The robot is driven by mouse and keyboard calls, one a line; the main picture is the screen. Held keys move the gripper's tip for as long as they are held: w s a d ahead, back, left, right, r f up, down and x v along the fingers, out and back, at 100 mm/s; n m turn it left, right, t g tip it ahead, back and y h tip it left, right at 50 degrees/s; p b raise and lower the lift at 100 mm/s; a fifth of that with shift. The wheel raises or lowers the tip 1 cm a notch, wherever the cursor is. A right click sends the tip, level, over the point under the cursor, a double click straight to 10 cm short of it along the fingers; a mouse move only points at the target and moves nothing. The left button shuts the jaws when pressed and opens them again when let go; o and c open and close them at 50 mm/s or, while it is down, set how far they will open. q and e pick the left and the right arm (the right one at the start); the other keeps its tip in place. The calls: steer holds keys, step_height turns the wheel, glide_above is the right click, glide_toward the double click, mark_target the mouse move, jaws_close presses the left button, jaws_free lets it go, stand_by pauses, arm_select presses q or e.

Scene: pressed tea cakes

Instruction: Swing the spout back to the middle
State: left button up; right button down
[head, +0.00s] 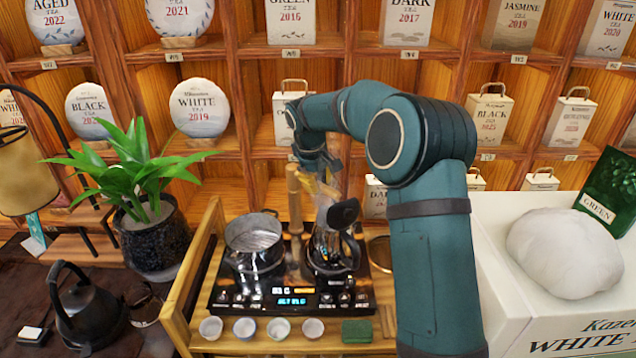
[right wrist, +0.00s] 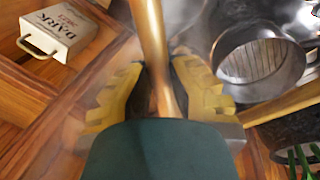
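The tea stove (head: 290,300) has a lit front panel. Between its two burner places a copper-coloured upright post (head: 294,205) carries the spout; the spout arm is mostly hidden by my gripper in the head view. An open metal pot (head: 253,235) sits left of the post and a glass kettle (head: 333,240) with a dark handle sits right of it. My right gripper (head: 318,165) is at the top of the post. In the right wrist view its yellow fingers close in on both sides of the copper-coloured spout (right wrist: 152,45). My left gripper is not seen.
Several small cups (head: 278,328) and a green block (head: 357,331) line the tray's front. A potted plant (head: 155,235) and black kettle (head: 88,308) stand left. A white box (head: 540,320) is at right. Shelves of tea cakes stand close behind.

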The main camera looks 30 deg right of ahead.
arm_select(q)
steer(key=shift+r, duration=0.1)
arm_select(e)
steer(key=shift+a+f, duration=0.15)
arm_select(q)
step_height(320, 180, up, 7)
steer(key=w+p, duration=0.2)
steer(key=p, duration=0.5)
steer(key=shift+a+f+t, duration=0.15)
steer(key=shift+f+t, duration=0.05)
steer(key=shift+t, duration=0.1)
arm_select(e)
steer(key=w+a+m+g, duration=0.1)
steer(key=a+m, duration=0.6)
steer(key=m, duration=0.1)
steer(key=shift+m+g, duration=0.4)
steer(key=shift+f, duration=0.1)
steer(key=c, duration=0.9)
jaws_free()
steer(key=shift+w+d, duration=0.1)
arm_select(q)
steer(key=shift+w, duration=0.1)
arm_select(e)
steer(key=shift+o, duration=0.2)
